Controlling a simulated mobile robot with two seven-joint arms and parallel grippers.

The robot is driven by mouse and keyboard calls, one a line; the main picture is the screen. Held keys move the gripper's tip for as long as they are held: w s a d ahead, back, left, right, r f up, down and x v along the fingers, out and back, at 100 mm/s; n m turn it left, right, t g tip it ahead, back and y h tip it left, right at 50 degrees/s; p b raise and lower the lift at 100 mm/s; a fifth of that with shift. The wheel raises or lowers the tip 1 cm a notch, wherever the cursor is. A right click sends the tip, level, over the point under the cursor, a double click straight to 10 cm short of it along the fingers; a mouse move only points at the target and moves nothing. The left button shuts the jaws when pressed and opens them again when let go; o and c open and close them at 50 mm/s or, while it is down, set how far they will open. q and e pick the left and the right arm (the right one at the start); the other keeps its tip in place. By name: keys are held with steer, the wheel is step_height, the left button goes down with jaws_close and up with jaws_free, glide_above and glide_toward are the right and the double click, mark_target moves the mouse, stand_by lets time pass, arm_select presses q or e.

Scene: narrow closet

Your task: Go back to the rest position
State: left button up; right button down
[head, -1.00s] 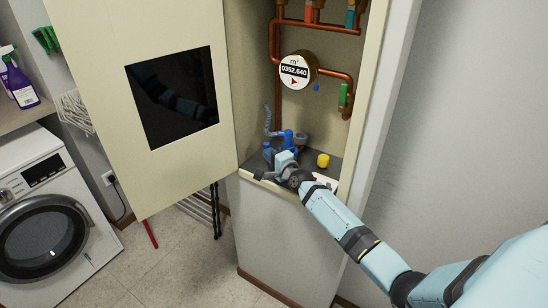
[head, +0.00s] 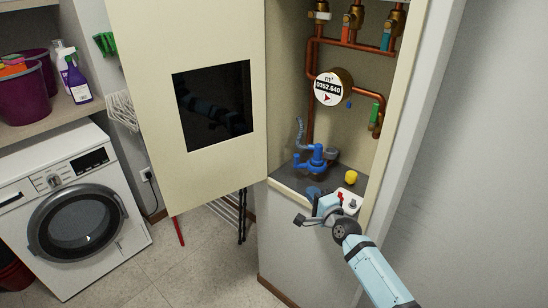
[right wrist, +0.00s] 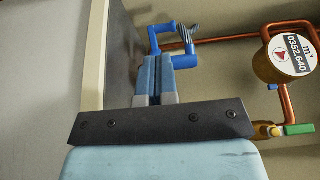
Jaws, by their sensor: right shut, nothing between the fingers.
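My right gripper (head: 314,193) is at the front edge of the open cabinet's shelf in the head view, with its arm coming up from the lower right. In the right wrist view its two blue fingers (right wrist: 160,75) are together with nothing between them. A blue pipe fitting with a grey hose (head: 317,158) stands on the dark shelf beyond the gripper. It also shows past the fingertips in the right wrist view (right wrist: 180,45); I cannot tell from that view how wide the gap is. My left gripper is not in view.
The cabinet door (head: 218,160) stands open at the left. The meter (head: 328,88) and copper pipes are on the cabinet's back wall. A yellow cap (head: 351,177) and a white item with a red part (head: 349,200) are on the shelf. A washing machine (head: 75,215) stands at far left.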

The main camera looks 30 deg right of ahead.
steer(key=s+a+f+n+g+y+p, duration=0.1)
steer(key=s+a+f+n+g+p, duration=0.1)
steer(key=s+a+n, duration=0.4)
steer(key=s+a+f+n+g+y+p, duration=0.1)
steer(key=s+a+n+p, duration=0.3)
steer(key=s, duration=0.9)
steer(key=s+a+f+n+g+y+p, duration=0.1)
steer(key=s+a+f+n+g+p, duration=0.1)
steer(key=s+a+n, duration=0.8)
steer(key=shift+s+a+f+n+g+p, duration=0.15)
steer(key=shift+s+f+n+g+p, duration=0.3)
steer(key=shift+g+p, duration=0.5)
steer(key=shift+w+r, duration=0.1)
